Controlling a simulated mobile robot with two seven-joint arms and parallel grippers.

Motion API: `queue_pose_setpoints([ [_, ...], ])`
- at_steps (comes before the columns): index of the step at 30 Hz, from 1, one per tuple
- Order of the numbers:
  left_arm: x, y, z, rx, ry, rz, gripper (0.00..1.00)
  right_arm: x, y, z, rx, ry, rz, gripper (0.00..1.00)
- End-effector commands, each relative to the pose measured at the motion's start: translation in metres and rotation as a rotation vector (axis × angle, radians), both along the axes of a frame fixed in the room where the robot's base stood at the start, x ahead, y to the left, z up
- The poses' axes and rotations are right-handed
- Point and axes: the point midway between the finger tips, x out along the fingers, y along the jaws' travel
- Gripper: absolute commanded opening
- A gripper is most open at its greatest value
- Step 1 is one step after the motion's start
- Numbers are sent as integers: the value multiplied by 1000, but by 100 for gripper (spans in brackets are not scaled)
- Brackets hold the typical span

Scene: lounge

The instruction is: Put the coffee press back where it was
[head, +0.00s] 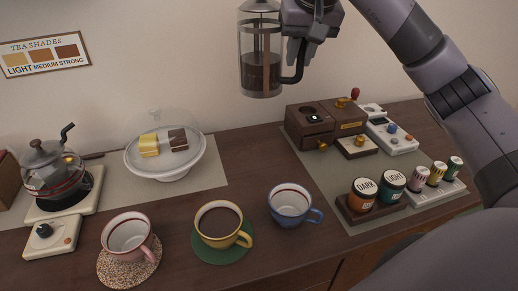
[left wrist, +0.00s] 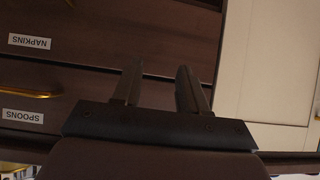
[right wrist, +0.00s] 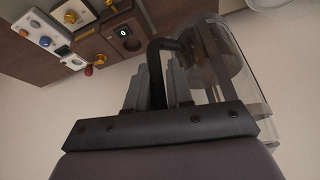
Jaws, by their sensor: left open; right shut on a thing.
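The coffee press (head: 261,72) is a clear glass cylinder with a metal frame and a black handle, with dark coffee in its lower part. My right gripper (head: 302,52) is shut on its handle and holds it upright in the air, above the back of the counter. In the right wrist view the press (right wrist: 225,70) stands to the right of the fingers, and the black handle is between the fingertips (right wrist: 160,75). My left gripper (left wrist: 160,85) is open and empty, facing drawer fronts labelled napkins and spoons; it is outside the head view.
Pink (head: 128,235), yellow (head: 219,226) and blue (head: 291,204) cups stand in front.

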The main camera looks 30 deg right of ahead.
Motion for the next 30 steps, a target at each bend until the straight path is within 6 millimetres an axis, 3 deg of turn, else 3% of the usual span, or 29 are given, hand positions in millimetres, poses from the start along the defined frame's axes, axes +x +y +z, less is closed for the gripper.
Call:
queue_pose_setpoints([
  [5,0,0,-6,0,1,0,43,0,0,-14,2,-3,1,0],
  [24,-1,1,-19,1,4,0,43,-1,0,-141,2,-3,-1,0],
  [30,-1,0,-19,1,4,0,43,0,0,-159,1,-6,-1,0],
])
